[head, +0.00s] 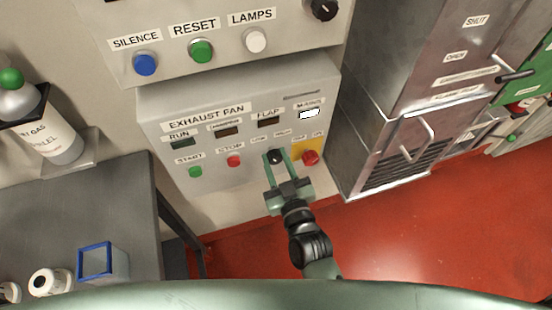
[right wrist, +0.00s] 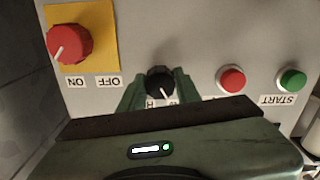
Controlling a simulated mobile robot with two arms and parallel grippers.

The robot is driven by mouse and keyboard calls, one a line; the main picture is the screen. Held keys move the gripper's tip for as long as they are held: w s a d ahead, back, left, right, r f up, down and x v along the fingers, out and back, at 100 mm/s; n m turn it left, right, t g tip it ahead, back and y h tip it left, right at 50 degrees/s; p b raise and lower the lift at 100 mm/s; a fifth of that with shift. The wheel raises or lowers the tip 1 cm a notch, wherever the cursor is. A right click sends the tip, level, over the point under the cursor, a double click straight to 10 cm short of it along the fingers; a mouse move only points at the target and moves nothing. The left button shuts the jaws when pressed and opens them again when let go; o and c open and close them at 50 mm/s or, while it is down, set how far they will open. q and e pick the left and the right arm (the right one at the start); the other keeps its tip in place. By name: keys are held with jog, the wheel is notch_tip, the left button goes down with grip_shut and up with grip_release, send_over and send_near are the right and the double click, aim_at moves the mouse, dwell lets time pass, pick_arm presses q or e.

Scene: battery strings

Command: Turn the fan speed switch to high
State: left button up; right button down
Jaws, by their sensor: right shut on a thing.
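The fan speed switch is a black rotary knob (head: 276,157) on the grey exhaust fan panel (head: 222,85), between the red stop button and the red main switch. In the right wrist view the panel is upside down and the black knob (right wrist: 159,80) has a white pointer line running down and slightly right. Small labels beside the knob are partly hidden by my gripper. My right gripper (head: 274,156) is shut on the knob, one green finger on each side of it. My left gripper is not in view.
A red rotary switch (head: 311,157) on a yellow plate sits close right of the knob. The red stop button (head: 234,160) and green start button (head: 195,171) are to the left. A grey table (head: 95,190) stands at left; red floor (head: 400,240) is open at right.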

jog(key=m+p, duration=0.1)
jog(key=m, duration=0.1)
jog(key=shift+m, duration=0.3)
jog(key=m, duration=0.2)
jog(key=shift+m+p, duration=0.3)
jog(key=shift+p, duration=0.05)
jog(key=m, duration=0.3)
jog(key=shift+m, duration=1.6)
jog(key=c, duration=1)
grip_release()
